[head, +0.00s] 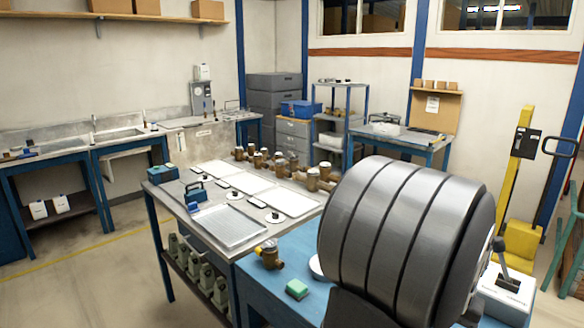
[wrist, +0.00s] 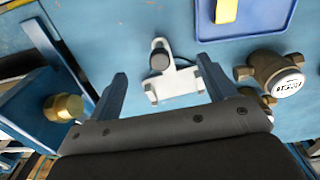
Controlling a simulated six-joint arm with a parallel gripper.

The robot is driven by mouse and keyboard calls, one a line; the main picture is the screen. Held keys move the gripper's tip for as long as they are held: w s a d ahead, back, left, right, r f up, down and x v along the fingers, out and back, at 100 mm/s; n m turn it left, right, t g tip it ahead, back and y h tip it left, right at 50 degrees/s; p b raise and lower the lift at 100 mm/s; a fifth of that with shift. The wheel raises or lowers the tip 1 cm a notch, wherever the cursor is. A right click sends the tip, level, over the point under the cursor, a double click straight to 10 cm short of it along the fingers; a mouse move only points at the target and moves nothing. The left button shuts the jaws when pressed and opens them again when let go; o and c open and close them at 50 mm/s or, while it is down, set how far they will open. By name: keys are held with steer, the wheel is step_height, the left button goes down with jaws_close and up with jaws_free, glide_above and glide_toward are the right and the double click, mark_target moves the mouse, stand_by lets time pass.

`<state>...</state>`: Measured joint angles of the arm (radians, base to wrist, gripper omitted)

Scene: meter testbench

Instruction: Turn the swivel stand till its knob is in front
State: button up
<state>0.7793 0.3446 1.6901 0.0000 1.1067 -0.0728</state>
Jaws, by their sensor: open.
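In the wrist view a small white piece (wrist: 178,88) lies on the blue bench top, with a round dark knob (wrist: 160,59) at its far end. It looks like the swivel stand, but I cannot be sure. My gripper (wrist: 162,68) is open, its two fingers apart on either side of the white piece. Nothing is held between them; whether they touch the piece I cannot tell. In the head view my large grey arm link covers the right part of the blue bench, and the gripper and white piece are hidden there.
In the wrist view a brass meter (wrist: 272,75) sits close by the right finger, a brass fitting (wrist: 63,107) at left, and a blue tray (wrist: 285,18) at the far edge.

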steer(key=shift+f, duration=0.25)
steer(key=shift+f, duration=0.85)
steer(key=c, duration=0.4)
steer(key=shift+c, duration=0.2)
